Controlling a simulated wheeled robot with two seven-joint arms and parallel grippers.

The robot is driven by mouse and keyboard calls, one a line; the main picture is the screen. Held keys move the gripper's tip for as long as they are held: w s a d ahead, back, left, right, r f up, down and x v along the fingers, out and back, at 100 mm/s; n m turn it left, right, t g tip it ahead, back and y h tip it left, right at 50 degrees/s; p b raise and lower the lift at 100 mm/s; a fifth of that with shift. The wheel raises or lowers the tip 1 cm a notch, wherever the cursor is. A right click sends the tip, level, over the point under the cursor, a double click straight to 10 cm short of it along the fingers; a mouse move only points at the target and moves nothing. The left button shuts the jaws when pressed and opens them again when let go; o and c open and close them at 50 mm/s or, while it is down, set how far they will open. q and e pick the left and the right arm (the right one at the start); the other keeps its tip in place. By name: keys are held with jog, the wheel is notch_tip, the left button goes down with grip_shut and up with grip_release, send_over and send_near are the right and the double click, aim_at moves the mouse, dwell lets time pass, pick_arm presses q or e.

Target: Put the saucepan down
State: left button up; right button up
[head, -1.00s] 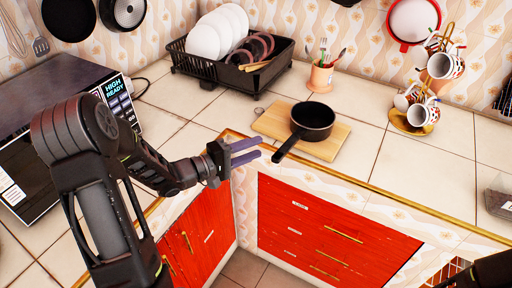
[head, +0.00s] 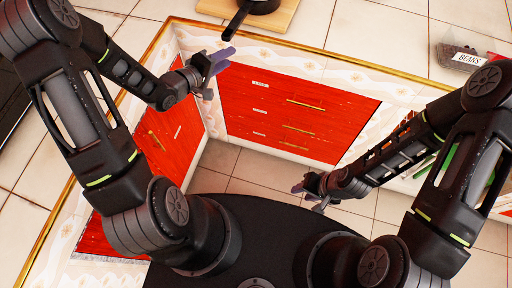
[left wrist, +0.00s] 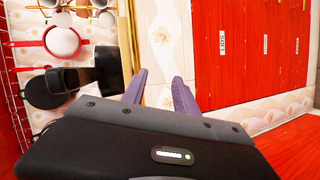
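The black saucepan (head: 264,5) sits on the wooden board (head: 287,17) at the top edge of the head view, cut off by the frame. Its handle points down and left over the counter edge. My left gripper (head: 222,58) is empty and apart from the handle, just below its end. Its two purple fingers stand apart in the left wrist view (left wrist: 160,92). A dark shape beyond them there may be the saucepan; I cannot tell for sure. My right gripper (head: 308,196) hangs low over the floor with nothing visible in it; its finger gap is unclear.
Red drawers (head: 290,110) stand below the counter, with a gold-trimmed edge (head: 335,55) above. A clear container labelled BEANS (head: 462,57) is on the right counter. Tiled counter (head: 370,35) right of the board is free. A red-rimmed pan (left wrist: 63,42) hangs on the wall.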

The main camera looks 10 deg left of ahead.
pick_arm(q)
jog(key=s+d+f+m+g+y, duration=0.1)
jog(key=s+d+f+m+g, duration=0.1)
jog(key=s+d+f, duration=0.3)
jog(key=s+d+f+m+g, duration=0.1)
jog(key=s+d+f+g, duration=0.25)
jog(key=f, duration=0.35)
jog(key=s+d+f+m+g, duration=0.3)
jog(key=s+d+f, duration=0.1)
jog(key=s, duration=0.5)
jog(key=s+d+f+m+g, duration=0.3)
jog(key=s+d+f+g, duration=0.1)
jog(key=s, duration=0.6)
jog(key=shift+f+y, duration=0.3)
jog(key=shift+f, duration=0.05)
jog(key=shift+d, duration=0.1)
